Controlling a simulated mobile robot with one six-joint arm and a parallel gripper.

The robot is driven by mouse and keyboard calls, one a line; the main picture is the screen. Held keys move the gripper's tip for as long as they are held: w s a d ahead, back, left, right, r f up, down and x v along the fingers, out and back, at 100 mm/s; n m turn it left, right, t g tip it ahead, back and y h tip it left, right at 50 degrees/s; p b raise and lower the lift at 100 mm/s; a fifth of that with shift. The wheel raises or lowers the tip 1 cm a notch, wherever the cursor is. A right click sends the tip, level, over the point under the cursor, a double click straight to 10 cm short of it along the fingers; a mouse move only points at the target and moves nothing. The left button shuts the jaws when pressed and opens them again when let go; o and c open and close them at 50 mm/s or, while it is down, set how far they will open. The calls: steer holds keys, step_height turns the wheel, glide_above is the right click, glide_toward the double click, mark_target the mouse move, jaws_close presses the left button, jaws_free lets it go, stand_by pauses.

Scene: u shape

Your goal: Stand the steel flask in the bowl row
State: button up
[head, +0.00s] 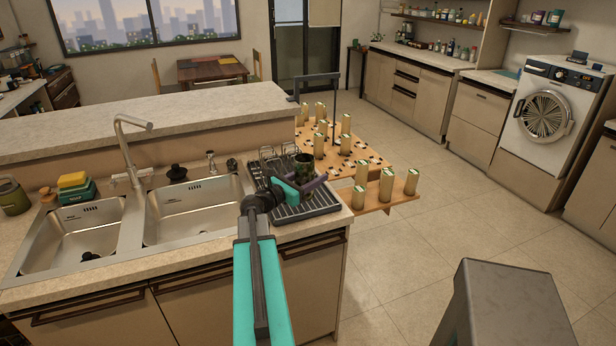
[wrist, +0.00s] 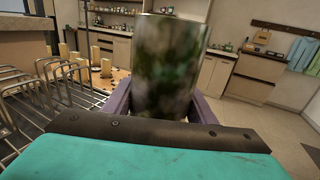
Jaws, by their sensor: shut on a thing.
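I cannot tell which part is the bowl row, or whether the flask's base touches the rack.
Two steel sinks (head: 193,207) with a tall tap (head: 130,150) lie left of the rack. A raised ledge (head: 150,120) runs behind. Beyond the counter's right end, a wooden board (head: 345,165) holds several pale cylinders. The floor at right is open.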

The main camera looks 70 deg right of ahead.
steer(key=shift+w+d+f+p, duration=0.1)
steer(key=shift+w+d+p, duration=0.15)
steer(key=shift+w+d, duration=0.4)
steer(key=shift+w+d+f+p, duration=0.1)
steer(key=shift+w+d+p, duration=0.2)
steer(key=shift+d, duration=0.5)
steer(key=shift+w+d+p, duration=0.2)
steer(key=shift+w+d, duration=0.3)
steer(key=shift+d, duration=0.25)
steer(key=shift+f+p, duration=0.8)
steer(key=shift+f, duration=0.95)
steer(key=shift+f, duration=0.1)
steer(key=o, duration=1.4)
steer(key=shift+o, duration=0.2)
steer(key=shift+a, duration=0.1)
steer(key=b+v, duration=0.3)
steer(key=v, duration=0.9)
steer(key=shift+b, duration=0.35)
